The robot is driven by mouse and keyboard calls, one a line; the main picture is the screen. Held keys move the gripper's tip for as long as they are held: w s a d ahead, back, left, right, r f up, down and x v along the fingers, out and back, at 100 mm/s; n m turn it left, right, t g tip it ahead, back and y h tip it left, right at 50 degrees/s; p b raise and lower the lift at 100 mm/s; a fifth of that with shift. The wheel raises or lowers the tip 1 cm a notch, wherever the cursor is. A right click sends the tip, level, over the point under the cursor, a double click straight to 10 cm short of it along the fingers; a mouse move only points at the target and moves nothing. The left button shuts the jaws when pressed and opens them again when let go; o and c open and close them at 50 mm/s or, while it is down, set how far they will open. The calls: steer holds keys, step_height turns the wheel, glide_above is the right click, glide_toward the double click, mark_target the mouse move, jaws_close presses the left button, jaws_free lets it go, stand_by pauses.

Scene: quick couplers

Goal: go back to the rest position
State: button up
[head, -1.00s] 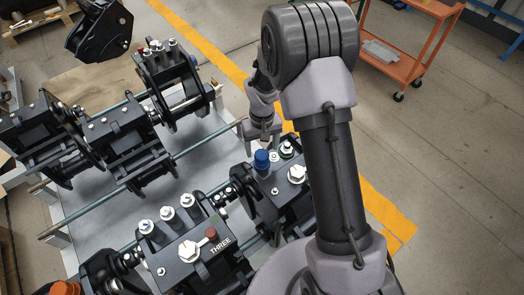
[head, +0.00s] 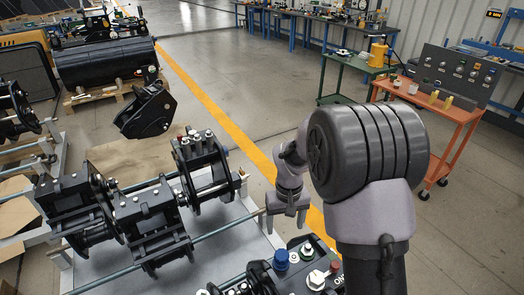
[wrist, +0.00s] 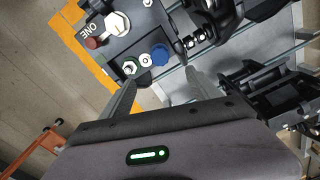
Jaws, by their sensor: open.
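My gripper (head: 287,226) hangs with its fingers apart and empty, above the near right part of the coupler rack in the head view. In the wrist view its two grey fingers (wrist: 160,78) are spread with nothing gripped between them. Beyond them lies the black block marked ONE (wrist: 118,38). It carries a blue cap (wrist: 160,54), a white hex fitting and a red knob. The block (head: 312,262) is partly cut off at the bottom of the head view, with the blue cap (head: 281,259) below my gripper.
Black couplers (head: 150,220) sit on rods across the grey rack to the left. A dark bucket-like attachment (head: 146,111) stands behind it. An orange cart (head: 460,115) with a control panel and a green table (head: 350,65) stand at the right. The floor behind is open.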

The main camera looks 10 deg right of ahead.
steer(key=s+a+r+m+t, duration=0.1)
steer(key=s+r, duration=0.4)
steer(key=r, duration=0.3)
steer(key=s+a+r+m+t, duration=0.1)
steer(key=s+r+t, duration=0.1)
steer(key=s+r, duration=0.35)
steer(key=s+a+r+m+t+y, duration=0.1)
steer(key=s+r, duration=0.2)
steer(key=s, duration=0.3)
steer(key=s+a+r+m+t+y+b, duration=0.1)
steer(key=s+r+m, duration=0.1)
steer(key=s, duration=0.5)
steer(key=shift+s+r+t+b, duration=0.3)
steer(key=shift+r+t, duration=0.1)
steer(key=shift+r, duration=0.1)
